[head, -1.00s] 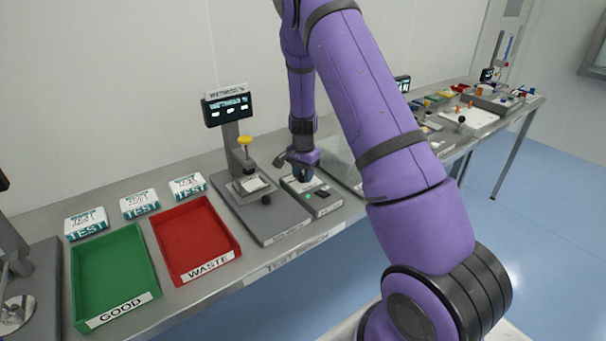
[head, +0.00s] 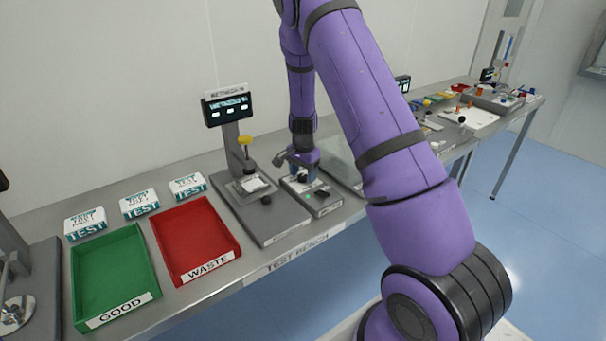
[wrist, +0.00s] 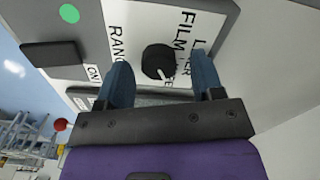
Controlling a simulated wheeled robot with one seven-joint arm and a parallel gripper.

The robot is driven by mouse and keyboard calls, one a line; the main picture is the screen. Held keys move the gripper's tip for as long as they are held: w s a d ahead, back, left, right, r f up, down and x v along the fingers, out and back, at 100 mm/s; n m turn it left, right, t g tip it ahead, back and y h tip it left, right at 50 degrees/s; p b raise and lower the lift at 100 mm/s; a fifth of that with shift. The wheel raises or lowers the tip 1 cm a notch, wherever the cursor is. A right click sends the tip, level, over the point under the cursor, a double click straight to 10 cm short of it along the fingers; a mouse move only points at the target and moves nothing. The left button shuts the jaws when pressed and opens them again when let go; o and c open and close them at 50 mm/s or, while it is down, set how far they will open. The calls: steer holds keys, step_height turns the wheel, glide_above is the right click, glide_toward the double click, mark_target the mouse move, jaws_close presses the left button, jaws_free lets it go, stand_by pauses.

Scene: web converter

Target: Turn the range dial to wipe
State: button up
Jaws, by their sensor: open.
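The range dial (wrist: 157,62) is a round black knob with a white pointer mark, on a white label plate in the wrist view. Its mark points toward the lower right of that view. The plate shows "FILM", "RANGE" and other words partly hidden by the knob and a finger. My gripper (wrist: 160,64) is open, with its blue fingers on either side of the dial; I cannot tell whether they touch it. In the head view my gripper (head: 303,177) is low over the grey control box (head: 323,204), and the dial is mostly hidden.
A green light (wrist: 14,68) and a dark block (wrist: 54,55) are on the box. Left of it stands a test stand with a display (head: 228,108) and yellow knob (head: 245,140). Red WASTE (head: 238,250) and green GOOD (head: 77,300) trays are farther left.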

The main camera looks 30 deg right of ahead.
step_height(320, 180, up, 10)
steer(key=shift+r, duration=0.25)
stand_by(0.6)
step_height(320, 180, up, 12)
steer(key=n+t, duration=0.1)
steer(key=n, duration=0.2)
glide_above(303, 176)
steer(key=s+a, duration=0.5)
steer(key=s, duration=0.1)
steer(key=s+a+r+n+t+y, duration=0.1)
steer(key=s+a+r+n+t, duration=0.1)
steer(key=s+a+r+n, duration=0.45)
steer(key=s+r, duration=0.1)
steer(key=s, duration=0.5)
steer(key=s+a+r+n+t, duration=0.1)
steer(key=s+a+r+n, duration=0.1)
steer(key=s, duration=0.6)
steer(key=s+a+r+n+t+h, duration=0.1)
steer(key=s+r+n, duration=0.1)
steer(key=s, duration=0.5)
steer(key=shift+s+a+r, duration=0.35)
steer(key=shift+a+r, duration=0.05)
steer(key=shift+r, duration=0.1)
